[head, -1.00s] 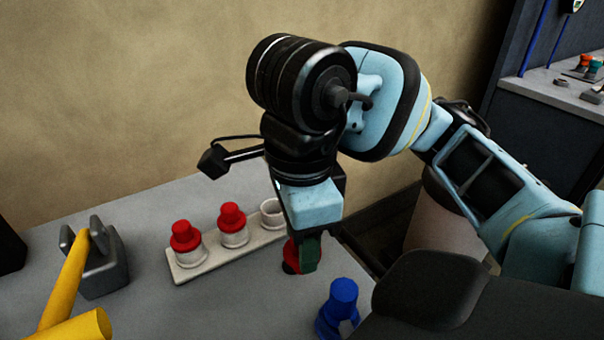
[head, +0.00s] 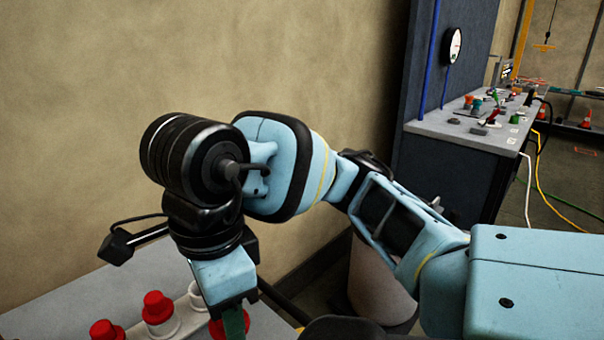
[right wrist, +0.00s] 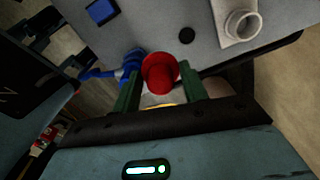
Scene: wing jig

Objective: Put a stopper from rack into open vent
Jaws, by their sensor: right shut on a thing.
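My right gripper (right wrist: 160,85) is shut on a red stopper (right wrist: 161,73), held between its green fingers in the right wrist view. In the head view, a green finger (head: 235,322) and a bit of red beside it show at the bottom edge; the rest is cut off. The white rack (head: 135,333) is partly in view at the bottom left, with two red stoppers (head: 158,307) (head: 103,330) in white cups. An empty rack cup (right wrist: 242,25) shows in the right wrist view. My left gripper is not in view.
A blue object (right wrist: 130,62) stands on the grey table close to the held stopper. A dark disc (right wrist: 186,36) and blue square (right wrist: 100,12) show there too. A grey bench (head: 450,128) with several small fittings stands at the right. A pale bin (head: 375,290) is below.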

